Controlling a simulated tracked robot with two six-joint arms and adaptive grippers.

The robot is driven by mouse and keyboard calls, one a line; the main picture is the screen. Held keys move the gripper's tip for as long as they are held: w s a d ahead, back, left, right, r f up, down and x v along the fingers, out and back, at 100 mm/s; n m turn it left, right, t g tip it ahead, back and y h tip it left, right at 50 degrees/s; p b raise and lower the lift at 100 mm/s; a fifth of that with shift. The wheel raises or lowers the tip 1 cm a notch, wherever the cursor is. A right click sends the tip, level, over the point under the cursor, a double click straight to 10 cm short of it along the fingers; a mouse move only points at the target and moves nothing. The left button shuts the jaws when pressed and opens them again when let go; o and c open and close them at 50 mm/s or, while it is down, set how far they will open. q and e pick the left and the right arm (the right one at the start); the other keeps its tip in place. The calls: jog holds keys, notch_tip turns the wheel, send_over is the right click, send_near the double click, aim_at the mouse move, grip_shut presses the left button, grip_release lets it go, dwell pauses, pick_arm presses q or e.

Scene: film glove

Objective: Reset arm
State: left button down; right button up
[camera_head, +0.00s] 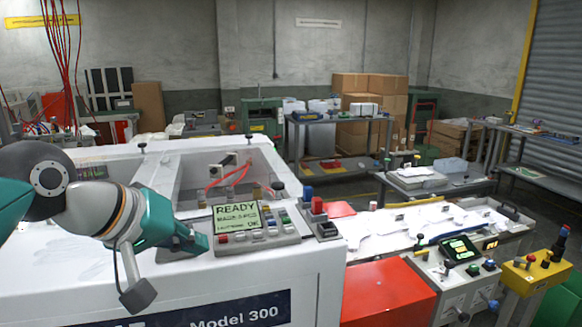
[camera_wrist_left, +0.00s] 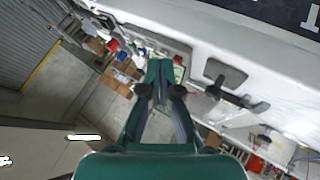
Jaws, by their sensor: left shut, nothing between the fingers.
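My left arm comes in from the left in the head view. Its green gripper (camera_head: 199,243) is shut and empty, close to the left end of the control panel on the white Model 300 machine (camera_head: 180,290). The panel has a small screen (camera_head: 236,215) reading READY and several coloured buttons. In the left wrist view the two fingers of the gripper (camera_wrist_left: 160,72) are together with nothing between them. I cannot tell whether the fingertips touch the panel. My right gripper is in neither view.
A red button box (camera_head: 317,207) stands at the machine's corner. A red cabinet (camera_head: 388,291) and a conveyor with white gloves (camera_head: 430,222) lie to the right. A yellow control box (camera_head: 534,272) is at far right. Cardboard boxes (camera_head: 365,85) and shelves stand behind.

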pick_arm(q)
notch_tip(320, 180, down, 25)
jog(key=w+a+n+g+y, duration=0.2)
jog(key=w+g, duration=0.1)
jog(key=g, duration=0.3)
jog(key=s+f+g, duration=0.1)
jog(key=s+f, duration=0.3)
jog(key=f, duration=0.5)
jog(key=s+f+g, duration=0.2)
jog(key=s+f, duration=0.1)
jog(key=f, duration=0.6)
jog(key=s+d+f+m+t+h, duration=0.1)
jog(key=s+d+f, duration=0.3)
jog(key=s+f, duration=1.1)
jog(key=shift+s+f+m+t, duration=0.2)
jog(key=shift+m+t, duration=0.1)
jog(key=shift+m, duration=0.3)
